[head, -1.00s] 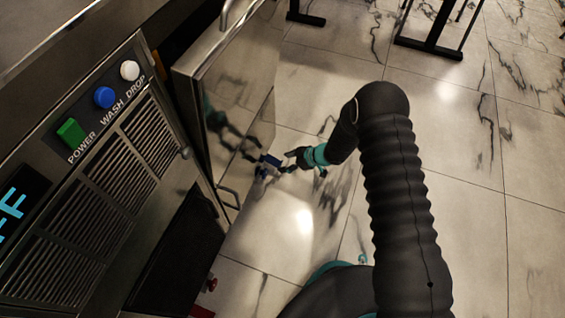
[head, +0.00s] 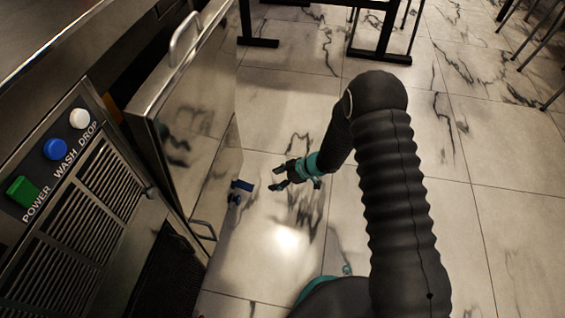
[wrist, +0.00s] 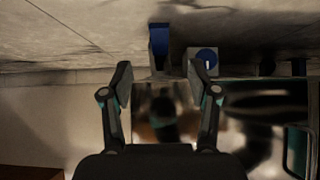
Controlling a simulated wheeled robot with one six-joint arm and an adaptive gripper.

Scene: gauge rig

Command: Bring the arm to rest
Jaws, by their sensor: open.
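My gripper (head: 278,178) is open and empty, held out over the tiled floor in front of an open metal door. In the wrist view my gripper (wrist: 166,85) shows both fingers spread with nothing between them. A blue handle (head: 242,185) on the metal door panel lies just left of the fingertips, apart from them. My arm is bent at the elbow.
The metal door (head: 185,125) stands open at the left. The machine's panel has a green POWER button (head: 22,191), a blue WASH button (head: 56,149) and a white DROP button (head: 79,118). Dark table legs (head: 383,35) stand at the back. The floor (head: 465,240) at right is clear.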

